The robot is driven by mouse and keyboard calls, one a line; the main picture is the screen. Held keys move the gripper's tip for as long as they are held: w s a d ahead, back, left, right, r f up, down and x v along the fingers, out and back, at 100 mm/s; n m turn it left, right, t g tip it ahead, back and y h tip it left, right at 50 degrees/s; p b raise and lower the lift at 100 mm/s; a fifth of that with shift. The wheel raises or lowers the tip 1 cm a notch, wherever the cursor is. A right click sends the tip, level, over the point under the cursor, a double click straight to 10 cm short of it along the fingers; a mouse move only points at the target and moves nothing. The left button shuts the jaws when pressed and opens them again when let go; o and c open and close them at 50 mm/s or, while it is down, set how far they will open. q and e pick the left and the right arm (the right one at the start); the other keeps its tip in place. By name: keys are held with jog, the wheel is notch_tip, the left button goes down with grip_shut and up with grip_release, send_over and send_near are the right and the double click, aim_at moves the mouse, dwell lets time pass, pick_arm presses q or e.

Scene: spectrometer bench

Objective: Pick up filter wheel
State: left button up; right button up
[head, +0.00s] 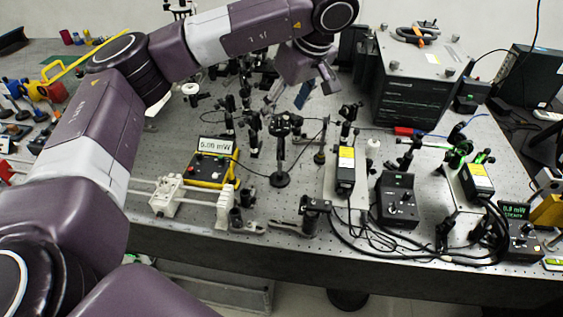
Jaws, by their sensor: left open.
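A black round-headed mount (284,121) stands upright on a post with a round base near the middle of the bench. It may be the filter wheel, but at this size I cannot tell for certain. My left arm reaches in from the left and bends down over the back of the bench. My left gripper (328,80) is open, above and behind that mount and apart from it. Its fingers are small and partly hidden by the wrist. My right gripper is not in view.
The perforated bench (145,195) is crowded with posted optics. A yellow power meter (211,163) stands left of the mount, and a laser module (345,170) stands to its right. A large grey box (422,85) fills the back right. Black cables run along the front right.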

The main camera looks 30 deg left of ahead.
aim_at(281, 119)
pick_arm(q)
jog(key=shift+x, duration=0.9)
jog(key=shift+a+f, duration=0.1)
jog(key=shift+f, duration=0.6)
jog(key=shift+w+a+f+p, duration=0.15)
jog(key=shift+f+p, duration=0.25)
jog(key=shift+p, duration=0.2)
jog(key=shift+p+x, duration=0.45)
jog(key=shift+x, duration=0.75)
jog(key=shift+w+f, duration=0.1)
jog(key=shift+f, duration=0.35)
grip_shut()
jog(key=shift+w+r, duration=0.1)
